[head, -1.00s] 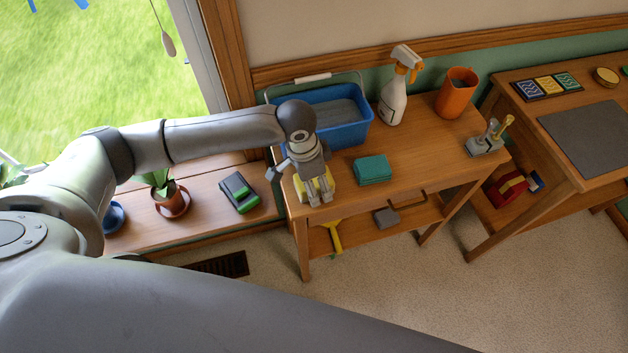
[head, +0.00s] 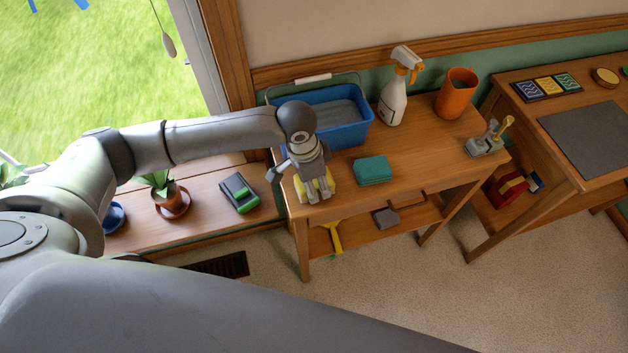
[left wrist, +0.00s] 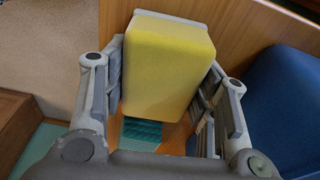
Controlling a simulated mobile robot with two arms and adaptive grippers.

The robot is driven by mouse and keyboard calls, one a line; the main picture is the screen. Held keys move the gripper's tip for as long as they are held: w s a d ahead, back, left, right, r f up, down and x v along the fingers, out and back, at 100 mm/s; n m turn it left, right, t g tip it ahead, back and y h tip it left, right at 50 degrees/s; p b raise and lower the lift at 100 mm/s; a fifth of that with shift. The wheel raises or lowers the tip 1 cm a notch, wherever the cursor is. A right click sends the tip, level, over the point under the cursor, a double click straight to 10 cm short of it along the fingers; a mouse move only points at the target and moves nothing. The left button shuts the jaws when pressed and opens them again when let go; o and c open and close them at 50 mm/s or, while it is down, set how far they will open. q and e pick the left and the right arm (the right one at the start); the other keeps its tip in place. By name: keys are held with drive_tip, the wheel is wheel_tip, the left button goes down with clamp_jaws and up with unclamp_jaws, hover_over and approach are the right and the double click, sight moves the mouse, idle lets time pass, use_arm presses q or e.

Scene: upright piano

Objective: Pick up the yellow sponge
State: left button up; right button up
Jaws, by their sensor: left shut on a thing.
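The yellow sponge (head: 327,184) is at the front left corner of the small wooden table (head: 420,165), partly hidden behind my left gripper (head: 314,192) in the head view. In the left wrist view the sponge (left wrist: 168,62) is a yellow block with a pale layer along its far edge. My left gripper (left wrist: 165,100) has one finger on each side of it and is shut on it. I cannot tell whether the sponge touches the tabletop. My right gripper is not in view.
A blue bucket (head: 340,134) stands just behind the gripper. A teal sponge (head: 372,170) lies to the right. A white spray bottle (head: 394,103), an orange cup (head: 457,92) and a metal tool (head: 487,142) stand farther right. A potted plant (head: 168,190) sits on the left sill.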

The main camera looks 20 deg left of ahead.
use_arm(q)
drive_tip(key=shift+r+b, duration=0.1)
drive_tip(key=shift+b, duration=0.3)
wheel_tip(320, 180, up, 3)
drive_tip(key=shift+w+f, duration=0.1)
drive_tip(key=s+d+r, duration=0.1)
drive_tip(key=s+r, duration=0.9)
drive_tip(key=s, duration=0.4)
drive_tip(key=shift+r, duration=0.25)
